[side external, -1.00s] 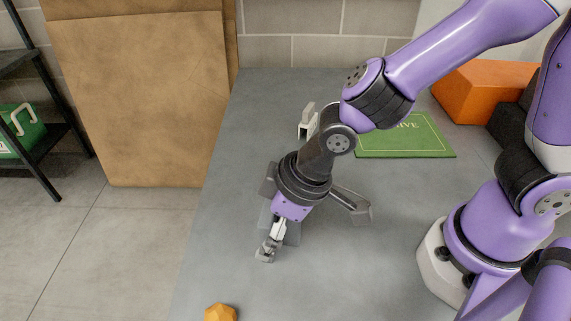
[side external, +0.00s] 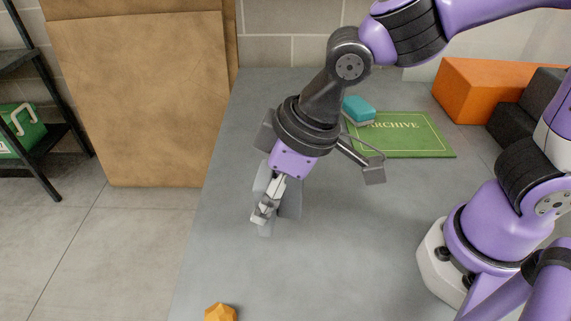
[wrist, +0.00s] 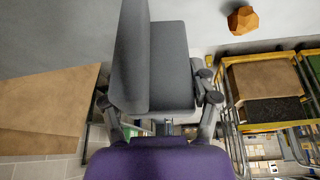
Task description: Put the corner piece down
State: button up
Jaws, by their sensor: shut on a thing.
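The corner piece (side external: 291,198) is a grey, L-shaped block with two flat plates meeting at an edge. My gripper (side external: 266,212) is shut on it, and its fingers and wrist hide part of it in the side view. In the wrist view the corner piece (wrist: 172,60) fills the upper middle, between the two fingers of my gripper (wrist: 160,102). It appears held above the grey table (side external: 340,260), near the table's left side; the exact gap cannot be told.
A green book (side external: 415,145) marked ARCHIVE lies at the back right, with a teal sponge-like block (side external: 359,109) at its left corner. An orange block (side external: 480,90) stands behind. An orange faceted lump (side external: 220,313) sits at the front left. The table's middle front is clear.

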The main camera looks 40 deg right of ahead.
aim_at(265, 163)
jog(key=shift+w+d+r+m+h, duration=0.25)
jog(key=shift+w+r+m, duration=0.2)
jog(key=shift+r, duration=0.2)
jog(key=shift+w+d+r+m+h, duration=0.2)
jog(key=shift+w+r+m, duration=0.2)
jog(key=shift+r, duration=0.2)
jog(key=shift+w+d+f+m+t+h, duration=0.25)
jog(key=shift+w+d+f+m, duration=0.65)
jog(key=shift+w+d+f, duration=0.9)
jog(key=shift+w+d+f+m+h, duration=0.4)
jog(key=shift+w+d+f+m, duration=0.55)
jog(key=shift+w+d+f, duration=0.9)
jog(key=shift+w+d+f+m+t+h, duration=0.25)
jog(key=shift+w+d+f+m, duration=0.8)
jog(key=shift+w+d, duration=1.3)
jog(key=shift+s+d+f, duration=0.25)
jog(key=shift+s+d, duration=0.1)
jog(key=o, duration=0.7)
jog(key=shift+o, duration=0.2)
